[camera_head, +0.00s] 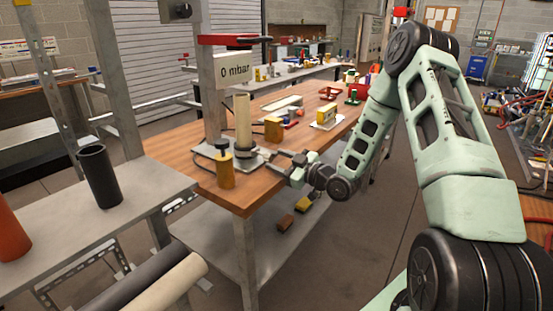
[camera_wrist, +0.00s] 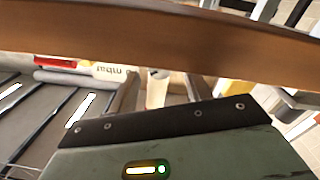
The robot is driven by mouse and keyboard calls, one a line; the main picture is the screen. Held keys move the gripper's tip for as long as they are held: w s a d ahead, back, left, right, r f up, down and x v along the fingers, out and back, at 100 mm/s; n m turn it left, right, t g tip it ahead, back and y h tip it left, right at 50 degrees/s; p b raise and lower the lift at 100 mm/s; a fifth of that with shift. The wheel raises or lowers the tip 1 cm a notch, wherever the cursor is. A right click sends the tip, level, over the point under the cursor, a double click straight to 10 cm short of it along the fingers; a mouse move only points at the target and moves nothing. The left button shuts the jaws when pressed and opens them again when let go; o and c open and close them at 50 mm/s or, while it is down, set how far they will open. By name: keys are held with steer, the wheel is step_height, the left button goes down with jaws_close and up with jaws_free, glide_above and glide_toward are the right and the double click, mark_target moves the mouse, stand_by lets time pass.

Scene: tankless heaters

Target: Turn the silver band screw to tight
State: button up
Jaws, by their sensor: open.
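A beige pipe (camera_head: 243,122) stands upright on a metal base plate (camera_head: 218,160) near the front edge of the wooden workbench. A dark collar (camera_head: 246,147) surrounds its lower part. The silver band screw is too small to make out there. My gripper (camera_head: 277,157) is open and empty, just right of the collar, low over the bench edge. In the wrist view, the fingers (camera_wrist: 160,93) stand apart, with the beige pipe (camera_wrist: 157,88) showing between them at a distance.
A yellow-brown part with a dark knob (camera_head: 225,170) stands left of the pipe. The bench edge (camera_wrist: 150,38) crosses close in the wrist view.

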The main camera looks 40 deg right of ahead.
steer(key=shift+w+a, duration=0.25)
steer(key=shift+w, duration=0.35)
steer(key=c, duration=1)
steer(key=shift+o, duration=0.2)
steer(key=shift+m, duration=0.3)
steer(key=m+p, duration=0.1)
steer(key=m, duration=0.3)
steer(key=shift+r, duration=0.1)
steer(key=m+p, duration=0.2)
steer(key=m, duration=0.4)
steer(key=shift+d, duration=0.1)
